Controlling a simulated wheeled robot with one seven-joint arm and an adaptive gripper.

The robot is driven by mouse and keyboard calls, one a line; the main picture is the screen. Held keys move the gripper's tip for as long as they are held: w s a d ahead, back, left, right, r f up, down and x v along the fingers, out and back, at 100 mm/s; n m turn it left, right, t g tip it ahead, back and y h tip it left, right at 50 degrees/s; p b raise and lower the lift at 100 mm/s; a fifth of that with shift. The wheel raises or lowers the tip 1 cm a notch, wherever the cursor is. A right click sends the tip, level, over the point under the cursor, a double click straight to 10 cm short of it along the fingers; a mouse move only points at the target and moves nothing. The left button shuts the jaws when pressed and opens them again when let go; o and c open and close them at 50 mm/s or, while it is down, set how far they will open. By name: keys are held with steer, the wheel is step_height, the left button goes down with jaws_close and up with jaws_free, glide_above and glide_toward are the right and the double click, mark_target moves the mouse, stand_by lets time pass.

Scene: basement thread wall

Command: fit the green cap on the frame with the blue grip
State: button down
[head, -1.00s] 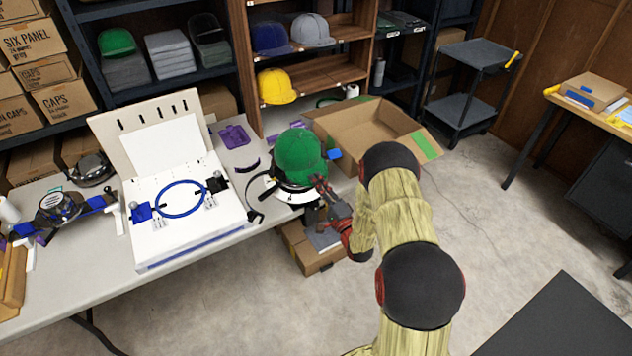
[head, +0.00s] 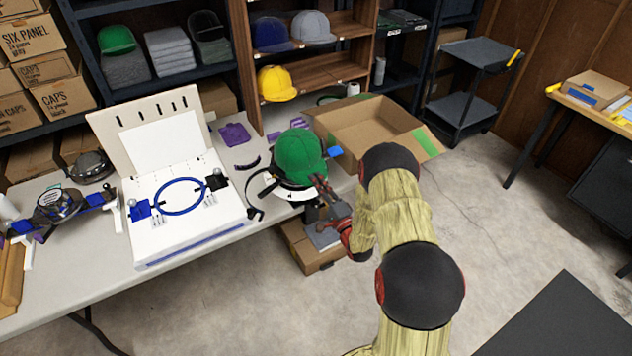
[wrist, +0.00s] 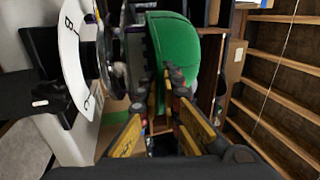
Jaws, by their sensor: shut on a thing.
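The green cap (head: 299,155) is at the right end of the long table, over a cap frame with a white ring (head: 264,188). A blue grip (head: 334,152) shows just right of the cap. My gripper (head: 320,186) is shut on the green cap at its near right edge. In the wrist view, my fingers (wrist: 168,82) meet at the lower part of the cap (wrist: 178,45). The white ring with black marks (wrist: 73,50) stands close left of it. How far the cap sits over the frame is hidden.
A white hooping board with a blue hoop (head: 181,178) lies left on the table (head: 88,262). An open cardboard box (head: 372,127) stands behind the cap. A wooden shelf (head: 302,78) holds other caps. A smaller box (head: 305,252) is on the floor below my gripper.

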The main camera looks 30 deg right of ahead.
steer(key=shift+w+f+b, duration=0.2)
steer(key=shift+f+b, duration=0.8)
steer(key=shift+f, duration=0.2)
stand_by(0.7)
steer(key=c, duration=1.9)
jaws_free()
steer(key=shift+s, duration=0.1)
